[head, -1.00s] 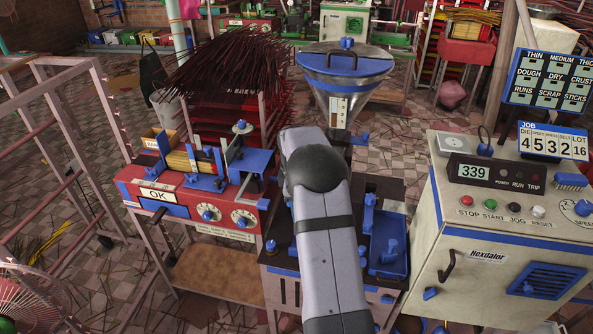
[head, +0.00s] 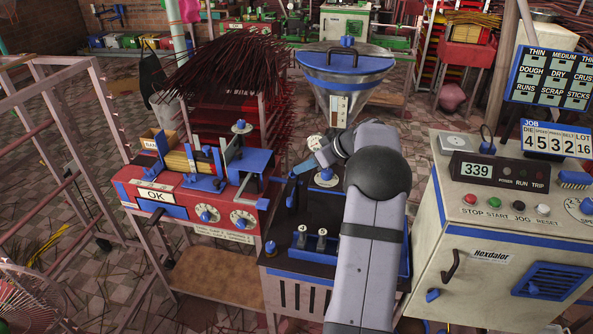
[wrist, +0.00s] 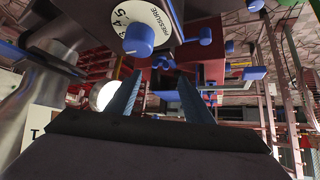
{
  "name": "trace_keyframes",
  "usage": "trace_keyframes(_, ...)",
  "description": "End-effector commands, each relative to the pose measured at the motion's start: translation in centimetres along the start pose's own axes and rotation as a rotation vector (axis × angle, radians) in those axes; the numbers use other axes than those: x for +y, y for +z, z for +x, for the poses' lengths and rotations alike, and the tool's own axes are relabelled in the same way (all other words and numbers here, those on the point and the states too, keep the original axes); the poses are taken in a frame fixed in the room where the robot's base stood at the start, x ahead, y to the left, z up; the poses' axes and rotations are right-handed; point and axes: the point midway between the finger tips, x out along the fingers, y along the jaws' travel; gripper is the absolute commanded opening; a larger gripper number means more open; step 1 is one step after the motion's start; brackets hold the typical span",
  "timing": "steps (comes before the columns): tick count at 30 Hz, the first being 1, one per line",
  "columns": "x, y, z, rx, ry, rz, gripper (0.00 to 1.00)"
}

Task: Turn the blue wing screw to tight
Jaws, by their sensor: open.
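My gripper (wrist: 161,76) is open in the wrist view, its two blue fingers apart with nothing held. In the head view my gripper (head: 304,168) is small and partly hidden by my arm, above the dark-topped machine (head: 285,262) below the hopper. Several blue knobs show, and I cannot tell for certain which is the wing screw. A small blue piece (wrist: 161,62) shows beyond and between the fingertips, apart from them. A blue knob (wrist: 205,36) is above the right finger. Another blue knob (wrist: 139,40) sits on the white pressure dial (wrist: 160,18).
The steel hopper (head: 345,85) with a blue lid stands behind my arm. The red machine (head: 190,200) marked OK is at left. The cream control cabinet (head: 480,260) is close at right. Two metal pegs (head: 301,236) (head: 321,240) stand at the dark top's front.

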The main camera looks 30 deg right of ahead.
Motion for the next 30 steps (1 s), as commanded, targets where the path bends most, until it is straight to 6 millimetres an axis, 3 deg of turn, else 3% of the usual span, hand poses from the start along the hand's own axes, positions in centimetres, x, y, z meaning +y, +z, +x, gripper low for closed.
trace_keyframes(7,0.0,-0.1,0.9,0.000,-0.002,0.001,0.47)
trace_keyframes(21,0.0,-0.1,6.3,-0.002,-0.002,0.000,0.47)
trace_keyframes(30,-0.1,0.0,7.3,-0.001,-0.001,0.000,0.47)
